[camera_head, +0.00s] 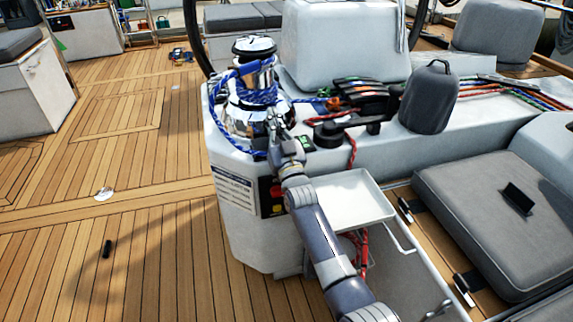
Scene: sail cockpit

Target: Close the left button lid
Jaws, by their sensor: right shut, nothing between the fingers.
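My right arm reaches up from the bottom of the view, and its right gripper (277,120) is shut and empty in front of the chrome winch (252,82). A small dark button fitting with some green on it (304,143) sits on the white console top just right of the gripper. The left button and its lid cannot be made out; the gripper and wrist cover that part of the console top. I cannot tell whether the gripper touches a lid. My left gripper is out of view.
Blue rope wraps the winch and hangs down its left side. A white tray (352,215) juts out below. The wooden deck at left is mostly clear.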

